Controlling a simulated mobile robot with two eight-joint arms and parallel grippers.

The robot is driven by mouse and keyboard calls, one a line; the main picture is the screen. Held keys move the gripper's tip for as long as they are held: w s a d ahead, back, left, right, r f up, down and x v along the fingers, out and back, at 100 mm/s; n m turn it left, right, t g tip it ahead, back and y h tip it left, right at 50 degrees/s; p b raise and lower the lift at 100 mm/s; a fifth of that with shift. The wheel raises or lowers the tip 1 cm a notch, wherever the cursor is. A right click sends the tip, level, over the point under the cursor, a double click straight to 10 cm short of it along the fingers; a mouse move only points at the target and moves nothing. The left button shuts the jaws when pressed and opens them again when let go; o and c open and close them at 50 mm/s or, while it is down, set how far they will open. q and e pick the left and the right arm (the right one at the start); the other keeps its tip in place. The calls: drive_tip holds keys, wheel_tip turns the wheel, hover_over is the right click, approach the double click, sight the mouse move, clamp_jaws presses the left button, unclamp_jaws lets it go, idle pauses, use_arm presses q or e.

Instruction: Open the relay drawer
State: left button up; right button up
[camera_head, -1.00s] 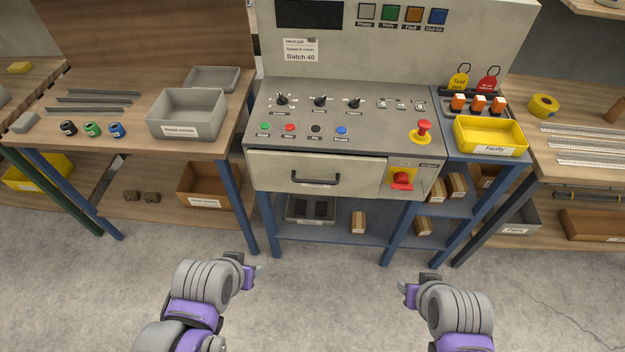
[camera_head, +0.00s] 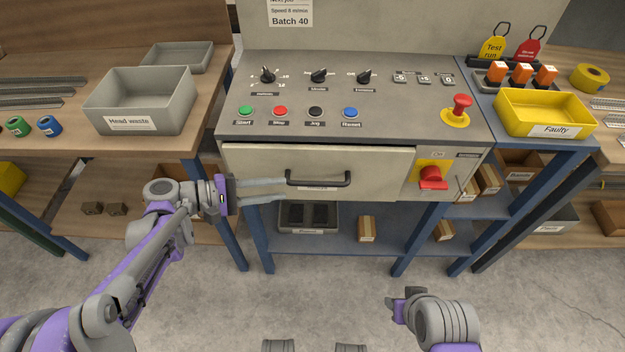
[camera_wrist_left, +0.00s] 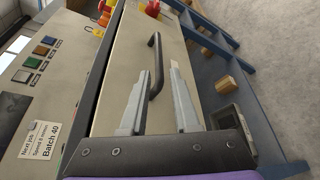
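The relay drawer (camera_head: 372,172) is a pale panel under the sloped control desk, with a black bar handle (camera_head: 318,183). A thin dark gap shows along its top edge. My left gripper (camera_head: 285,189) is open at the handle's left end. In the left wrist view the black handle (camera_wrist_left: 155,62) lies between the two grey fingers of my left gripper (camera_wrist_left: 160,88), which stand apart. I cannot tell whether either finger touches it. My right gripper (camera_head: 392,303) is low at the front, away from the drawer, and its fingers are too small to judge.
A red rotary switch (camera_head: 432,178) sits right of the drawer. A red emergency button (camera_head: 461,105) is on the desk above. A blue shelf (camera_head: 345,238) below holds a grey tray and small boxes. A yellow Faulty bin (camera_head: 545,113) stands at the right. The floor in front is clear.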

sight(311, 184)
use_arm(q)
drive_tip(key=b+x, duration=0.1)
drive_tip(key=x, duration=0.9)
drive_tip(key=shift+w+d+r+b, duration=0.1)
drive_tip(key=shift+d+b, duration=0.2)
drive_tip(key=shift+d, duration=0.1)
clamp_jaws()
idle(0.9)
